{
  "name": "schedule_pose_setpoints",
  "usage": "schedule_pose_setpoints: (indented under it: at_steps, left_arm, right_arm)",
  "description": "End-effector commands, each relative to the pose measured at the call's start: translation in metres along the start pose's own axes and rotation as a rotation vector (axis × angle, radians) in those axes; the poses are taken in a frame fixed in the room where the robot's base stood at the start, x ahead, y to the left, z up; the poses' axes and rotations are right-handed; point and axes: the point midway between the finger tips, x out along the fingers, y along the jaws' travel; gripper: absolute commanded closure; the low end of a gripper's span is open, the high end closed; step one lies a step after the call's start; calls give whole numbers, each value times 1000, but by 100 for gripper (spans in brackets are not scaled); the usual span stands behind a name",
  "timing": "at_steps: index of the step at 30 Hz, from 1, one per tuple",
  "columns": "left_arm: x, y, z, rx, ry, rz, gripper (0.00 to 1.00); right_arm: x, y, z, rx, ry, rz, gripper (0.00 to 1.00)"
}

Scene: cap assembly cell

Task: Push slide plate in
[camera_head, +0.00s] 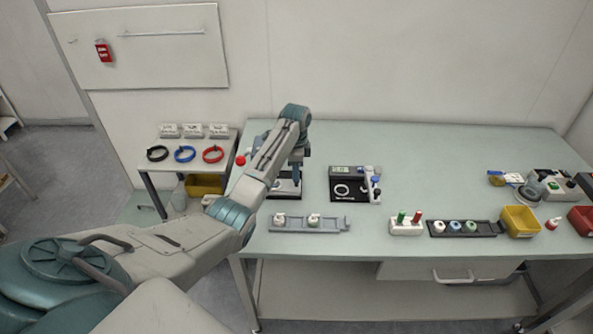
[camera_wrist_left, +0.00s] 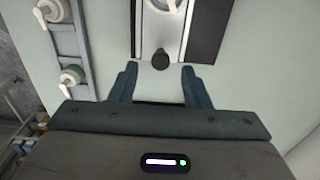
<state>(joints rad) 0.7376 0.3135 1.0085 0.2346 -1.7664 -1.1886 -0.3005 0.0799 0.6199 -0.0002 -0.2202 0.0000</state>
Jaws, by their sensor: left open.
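The slide plate (camera_wrist_left: 153,36) is a pale metal strip with a round dark knob (camera_wrist_left: 160,61) at its near end, seen in the left wrist view. It lies on a black-edged fixture (camera_wrist_left: 207,30), whose far part is cut off by the picture's top edge. In the head view the fixture (camera_head: 285,190) is partly hidden behind my left arm. My left gripper (camera_wrist_left: 159,71) is open, with one finger on each side of the knob and a gap on both sides. My right gripper is in neither view.
A grey rail (camera_head: 300,224) with two white-topped parts lies in front of the fixture. A black device (camera_head: 352,185) stands to the right. Further right are a dark rack (camera_head: 490,229) and a yellow bin (camera_head: 520,219). The table's middle back is clear.

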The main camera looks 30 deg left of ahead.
Motion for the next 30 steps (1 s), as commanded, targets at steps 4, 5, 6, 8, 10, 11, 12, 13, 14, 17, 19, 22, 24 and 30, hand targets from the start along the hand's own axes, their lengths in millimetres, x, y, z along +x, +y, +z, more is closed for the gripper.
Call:
schedule_pose_setpoints:
  at_steps: [4,5,6,8,10,11,12,13,14,17,19,22,24,30]
  left_arm:
    - [17,0,-1,1,0,1,57]
    - [20,0,0,1,0,1,57]
    - [23,0,0,1,0,1,57]
    - [25,0,0,1,0,0,57]
    - [27,0,0,1,0,-1,57]
    - [27,0,0,1,0,-1,57]
    - [28,0,0,1,0,-1,57]
    - [28,0,0,1,0,-1,57]
    - [28,0,0,1,0,-1,57]
    - [27,0,0,1,0,-1,61]
    - [27,0,0,1,0,-1,75]
    - [27,0,0,1,0,-1,94]
    - [27,0,0,1,0,-1,100]
    - [28,-3,5,0,-1,-1,100]
  right_arm:
    - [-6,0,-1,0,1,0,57]
    - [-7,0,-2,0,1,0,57]
    - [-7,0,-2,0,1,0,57]
    - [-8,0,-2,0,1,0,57]
    - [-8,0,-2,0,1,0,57]
    - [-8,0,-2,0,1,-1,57]
    - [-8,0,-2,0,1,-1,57]
    - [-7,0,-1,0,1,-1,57]
    - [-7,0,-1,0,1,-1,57]
    - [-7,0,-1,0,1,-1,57]
    - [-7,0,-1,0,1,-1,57]
    - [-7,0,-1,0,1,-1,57]
    - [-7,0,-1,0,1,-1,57]
    - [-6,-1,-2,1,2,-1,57]
